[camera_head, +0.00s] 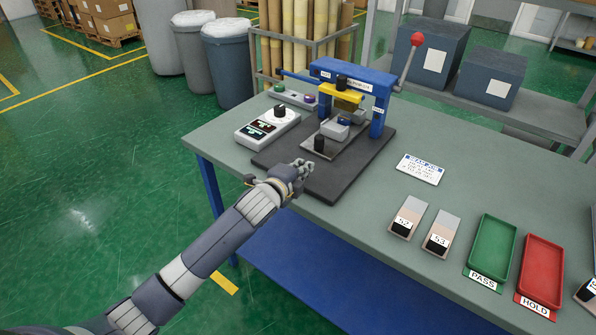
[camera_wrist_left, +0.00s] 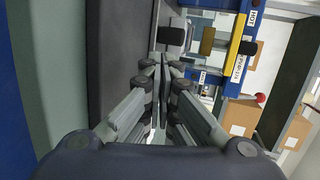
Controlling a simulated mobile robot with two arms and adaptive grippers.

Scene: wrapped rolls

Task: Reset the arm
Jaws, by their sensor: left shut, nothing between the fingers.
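My left gripper (camera_head: 302,167) is shut and empty. It hovers over the near edge of the black base mat (camera_head: 350,183) in the head view, a little in front of the press. In the left wrist view the fingers of my left gripper (camera_wrist_left: 163,68) are together with nothing between them. My left arm reaches in from the lower left of the head view. My right gripper is in neither view.
A blue press (camera_head: 379,115) with a red-knobbed lever stands on the mat. A white control box (camera_head: 267,125) is to its left. Labelled samples (camera_head: 408,219), a green tray (camera_head: 491,250) and a red tray (camera_head: 541,270) lie right. The bench's middle front is clear.

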